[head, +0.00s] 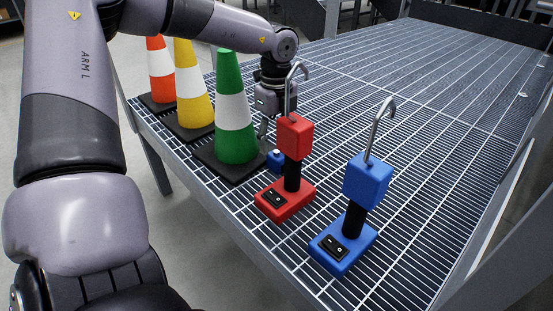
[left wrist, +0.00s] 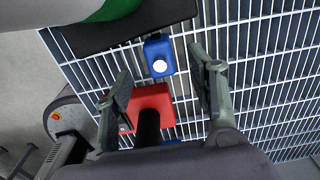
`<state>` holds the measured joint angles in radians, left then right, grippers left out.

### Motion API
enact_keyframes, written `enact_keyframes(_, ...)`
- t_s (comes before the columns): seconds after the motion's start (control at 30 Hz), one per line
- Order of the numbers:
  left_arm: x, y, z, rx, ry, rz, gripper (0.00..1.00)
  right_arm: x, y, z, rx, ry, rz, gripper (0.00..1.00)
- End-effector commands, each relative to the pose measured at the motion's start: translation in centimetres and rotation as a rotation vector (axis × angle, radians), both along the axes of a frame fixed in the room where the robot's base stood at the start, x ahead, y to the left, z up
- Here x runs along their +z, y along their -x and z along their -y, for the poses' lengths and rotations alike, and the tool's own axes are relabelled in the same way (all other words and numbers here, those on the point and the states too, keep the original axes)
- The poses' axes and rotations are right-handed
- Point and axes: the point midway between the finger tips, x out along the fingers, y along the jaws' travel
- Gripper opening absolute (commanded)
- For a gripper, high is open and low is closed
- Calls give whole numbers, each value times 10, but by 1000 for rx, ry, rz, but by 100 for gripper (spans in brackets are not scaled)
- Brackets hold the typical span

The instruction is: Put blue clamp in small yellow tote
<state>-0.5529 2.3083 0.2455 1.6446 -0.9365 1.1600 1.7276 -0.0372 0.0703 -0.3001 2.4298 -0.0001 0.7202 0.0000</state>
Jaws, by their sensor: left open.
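A blue device (head: 368,180) with a switch base, black stem and metal hook stands upright on the grating at the front. A small blue piece (head: 275,160) lies behind the red device; in the left wrist view it is a blue block with a white round spot (left wrist: 158,58). I cannot tell which blue thing is the clamp. My left gripper (head: 266,136) is open and empty, low over the grating by the small blue piece and behind the red device. Its fingers (left wrist: 160,68) flank the view of that piece and the red base. No yellow tote shows; my right gripper is not in view.
A red device (head: 295,135) like the blue one stands close to my left gripper; its base shows in the left wrist view (left wrist: 152,98). Green (head: 236,140), yellow (head: 191,105) and orange (head: 161,82) cones line the left edge. The grating (head: 440,110) behind right is clear.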

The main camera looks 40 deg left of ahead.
Motion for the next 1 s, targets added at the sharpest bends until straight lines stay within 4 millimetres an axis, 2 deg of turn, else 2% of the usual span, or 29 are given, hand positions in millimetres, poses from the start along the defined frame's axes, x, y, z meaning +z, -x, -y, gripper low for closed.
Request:
enact_keyframes(0.03,-13,1,0,0,2,-4,52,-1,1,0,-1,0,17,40)
enact_keyframes(0.1,-26,1,0,0,2,-5,52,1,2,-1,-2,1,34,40)
enact_keyframes(0.3,-47,1,0,0,2,-3,52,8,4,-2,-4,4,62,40)
enact_keyframes(0.57,-48,1,0,0,1,-2,52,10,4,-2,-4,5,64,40)
enact_keyframes(1.0,-48,1,0,0,1,-2,23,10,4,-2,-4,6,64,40)
